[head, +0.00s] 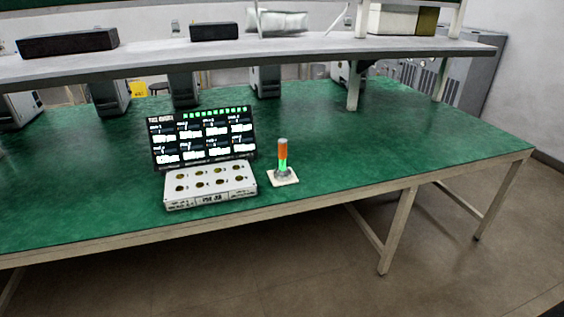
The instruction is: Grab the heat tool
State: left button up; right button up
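I cannot make out a thing that is clearly the heat tool in the head view. A small upright post (282,156), orange above and lit green below, stands on a square white base on the green-topped bench. Left of it is a white box (211,185) with round holes in its top. A dark screen (203,138) with rows of readouts stands right behind the box. Neither of my grippers is in view.
The green bench (400,146) is largely clear right of the post and along the left. A grey shelf (300,50) above the back carries black boxes (68,41), and its supports reach the bench. Bench legs (398,232) stand below.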

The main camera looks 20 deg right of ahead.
aim_at(282, 172)
jog(key=i+l+z, duration=0.2)
jog(key=i+l, duration=0.65)
jog(key=l, duration=0.35)
jog(key=i+l+z, duration=0.25)
jog(key=i+l, duration=0.7)
jog(key=j, duration=0.2)
jog(key=k, duration=0.05)
